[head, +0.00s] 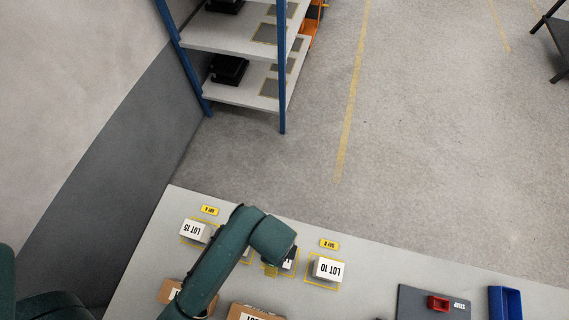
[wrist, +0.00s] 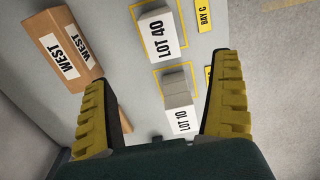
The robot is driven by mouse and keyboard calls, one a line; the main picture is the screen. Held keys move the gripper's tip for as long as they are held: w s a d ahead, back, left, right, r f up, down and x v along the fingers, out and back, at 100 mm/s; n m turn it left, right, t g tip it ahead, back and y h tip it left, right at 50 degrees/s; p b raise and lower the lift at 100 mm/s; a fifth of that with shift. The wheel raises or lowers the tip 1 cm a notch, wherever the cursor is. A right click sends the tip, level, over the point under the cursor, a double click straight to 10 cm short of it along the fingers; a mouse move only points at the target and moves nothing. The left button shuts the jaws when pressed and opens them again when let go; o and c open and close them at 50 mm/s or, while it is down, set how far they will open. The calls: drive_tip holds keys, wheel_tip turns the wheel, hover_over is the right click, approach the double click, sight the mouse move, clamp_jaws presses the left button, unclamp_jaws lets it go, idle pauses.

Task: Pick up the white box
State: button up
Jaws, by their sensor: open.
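Several white boxes with black lot labels stand on the table. In the head view, one marked LOT 15 (head: 194,232) is at the left and one marked LOT 10 (head: 327,269) is right of my arm. A box marked LOT 10 (wrist: 181,121), with a grey-looking top, shows between my fingers. My gripper (wrist: 164,75) is open, with yellow ridged fingers apart and nothing gripped. In the head view my arm hides part of the middle of the row.
Cardboard boxes stand nearer me; one is marked WEST (wrist: 66,48). Yellow outlines and bay labels (head: 330,243) mark the table (head: 390,265). A shelf rack (head: 245,90) stands beyond the table.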

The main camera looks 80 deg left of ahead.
wheel_tip(320, 180, down, 11)
drive_tip(key=shift+w+b, duration=0.15)
drive_tip(key=shift+b, duration=0.15)
drive_tip(key=f, duration=0.5)
drive_tip(key=shift+w+d+f, duration=0.1)
drive_tip(key=shift+d+f, duration=0.05)
drive_tip(key=shift+d, duration=0.05)
drive_tip(key=c, duration=1.4)
